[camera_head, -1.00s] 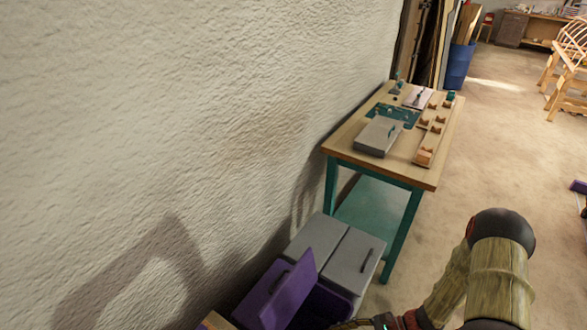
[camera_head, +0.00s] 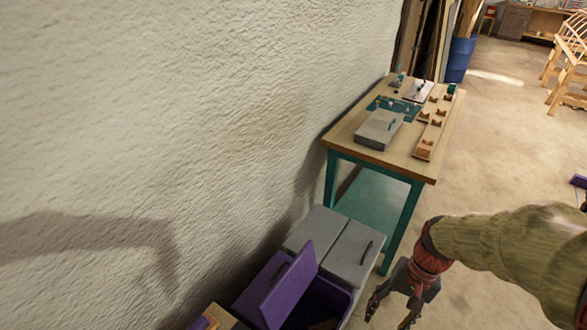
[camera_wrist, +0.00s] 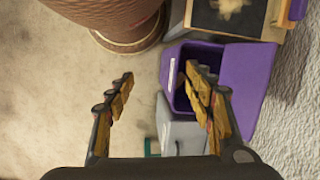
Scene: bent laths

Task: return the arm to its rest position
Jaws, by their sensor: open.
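My gripper (camera_head: 389,304) is at the lower right of the head view, beside the grey cabinet and pointing down. My arm (camera_head: 510,245) reaches in from the right edge. In the wrist view my gripper (camera_wrist: 166,95) has its two yellow-padded fingers spread wide. Nothing is between them, and the floor and the edge of the bins lie below.
A purple bin (camera_head: 327,296) with its lid (camera_head: 280,285) raised stands by the wall, next to grey bins (camera_head: 352,252). Behind is a teal-legged workbench (camera_head: 345,147) holding a grey box (camera_head: 379,129). Floor (camera_head: 500,150) on the right is open.

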